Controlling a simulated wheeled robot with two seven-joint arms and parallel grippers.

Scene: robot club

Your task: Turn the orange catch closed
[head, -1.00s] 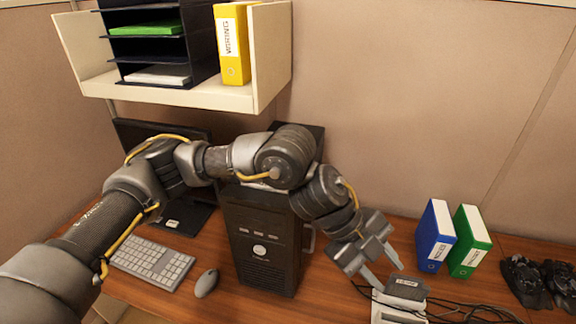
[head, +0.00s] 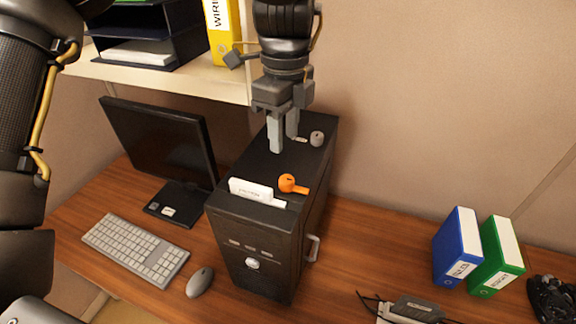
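The orange catch (head: 288,184) sits on top of the black computer tower (head: 240,208), near its right edge. It has a round knob and a lever that points to the right. A white labelled block (head: 251,190) lies beside it on the left. A grey knob (head: 317,138) is farther back on the tower's top. My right gripper is not seen.
A monitor (head: 160,140), keyboard (head: 135,250) and mouse (head: 200,281) stand left of the tower. Blue (head: 457,250) and green (head: 495,258) binders stand right. Desk between is mostly clear.

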